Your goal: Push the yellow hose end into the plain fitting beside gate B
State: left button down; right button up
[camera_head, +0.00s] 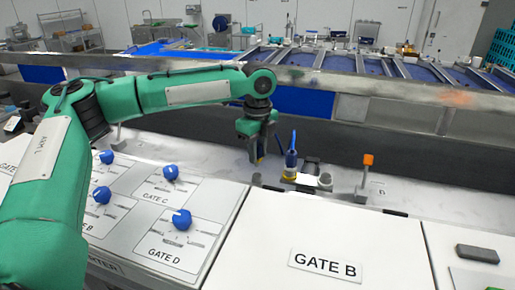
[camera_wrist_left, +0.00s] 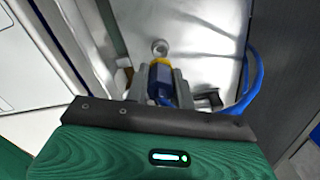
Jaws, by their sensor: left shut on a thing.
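My left gripper (camera_head: 257,158) points down over the pale worktop behind the white panels. In the left wrist view the hose end (camera_wrist_left: 160,88) has a blue body and yellow collar between the two fingers (camera_wrist_left: 160,84). The panel of gate B (camera_head: 330,228) lies to the right of the gripper and nearer. My right gripper is not in view.
An orange-topped lever (camera_head: 368,161) stands further right. Blue hose (camera_wrist_left: 257,75) loops at the right in the wrist view. Blue knobs (camera_head: 182,219) sit on the left panel.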

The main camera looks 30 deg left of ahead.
pick_arm(q)
jog(key=shift+f, duration=0.25)
jog(key=shift+f, duration=0.85)
jog(key=shift+f+p, duration=0.2)
jog(key=shift+p, duration=1.4)
dwell(0.9)
jog(key=shift+f+p, duration=0.3)
jog(key=shift+f, duration=0.95)
dwell(1.0)
jog(key=c, duration=1.8)
grip_release()
jog(key=shift+c, duration=0.2)
jog(key=o, duration=0.7)
